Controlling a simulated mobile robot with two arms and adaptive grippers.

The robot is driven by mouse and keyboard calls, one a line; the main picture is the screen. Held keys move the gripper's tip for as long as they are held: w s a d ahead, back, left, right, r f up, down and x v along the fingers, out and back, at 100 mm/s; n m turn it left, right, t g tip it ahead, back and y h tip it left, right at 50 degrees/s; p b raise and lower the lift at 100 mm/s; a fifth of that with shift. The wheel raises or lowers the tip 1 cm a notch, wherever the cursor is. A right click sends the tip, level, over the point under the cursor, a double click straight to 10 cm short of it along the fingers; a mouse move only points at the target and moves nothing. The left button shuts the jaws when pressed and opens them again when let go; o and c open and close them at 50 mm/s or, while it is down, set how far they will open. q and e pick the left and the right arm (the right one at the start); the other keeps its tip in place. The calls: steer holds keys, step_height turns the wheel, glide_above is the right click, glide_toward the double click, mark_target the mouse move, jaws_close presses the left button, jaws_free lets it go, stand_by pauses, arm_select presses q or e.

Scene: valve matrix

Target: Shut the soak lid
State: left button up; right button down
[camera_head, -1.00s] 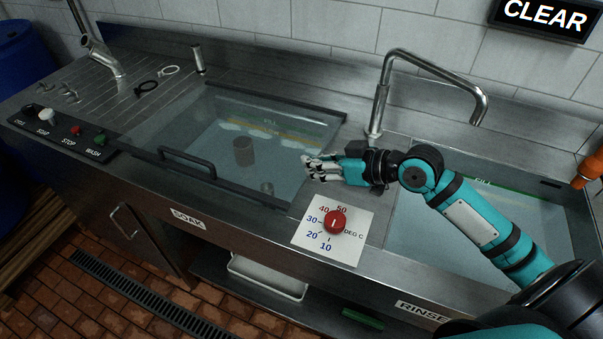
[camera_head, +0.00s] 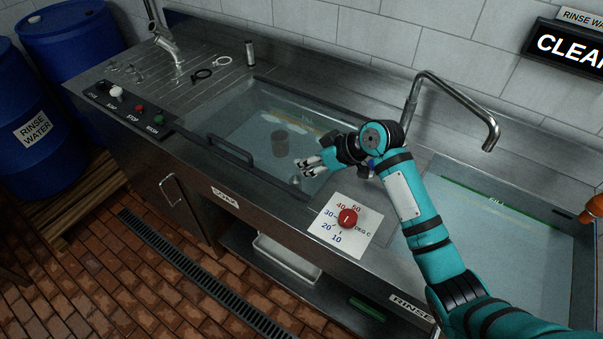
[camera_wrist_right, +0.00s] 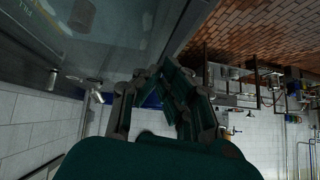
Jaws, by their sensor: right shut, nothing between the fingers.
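The soak lid (camera_head: 262,118) is a clear panel with dark bars front and back, lying over the soak basin. It looks flat or nearly flat; I cannot tell whether it rests fully on the rim. Its black handle (camera_head: 230,150) is on the front bar. My right gripper (camera_head: 310,167) is shut and empty, over the right front part of the lid, to the right of the handle. I cannot tell whether it touches the panel. Its fingers (camera_wrist_right: 165,95) also show in the right wrist view, with glassy surface above left.
A red temperature dial (camera_head: 347,217) sits on a white card right of the lid. The rinse basin (camera_head: 480,225) and its bent tap (camera_head: 450,85) are at the right. A control panel (camera_head: 125,108) with buttons is at the left. Blue drums (camera_head: 35,130) stand farther left.

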mark_target(298, 187)
steer(key=f, duration=0.1)
steer(key=a+f+p, duration=0.1)
steer(key=f, duration=0.2)
steer(key=shift+w+a+f+p, duration=0.25)
steer(key=shift+a+f+p, duration=0.05)
steer(key=shift+f, duration=0.45)
arm_select(q)
step_height(298, 187, up, 2)
steer(key=shift+a+r, duration=0.1)
arm_select(e)
steer(key=shift+f, duration=0.1)
step_height(298, 187, down, 3)
steer(key=shift+s+b, duration=0.15)
steer(key=shift+b, duration=1.05)
steer(key=shift+s+a+f, duration=0.1)
steer(key=shift+a+f, duration=0.05)
steer(key=shift+s+a+r, duration=0.1)
steer(key=shift+r, duration=0.1)
arm_select(q)
steer(key=shift+s+a+f, duration=0.1)
steer(key=shift+s+f, duration=0.15)
steer(key=shift+f, duration=0.35)
steer(key=shift+s+a+f, duration=0.1)
steer(key=shift+s+f, duration=0.15)
steer(key=shift+f, duration=0.35)
steer(key=shift+r, duration=0.1)
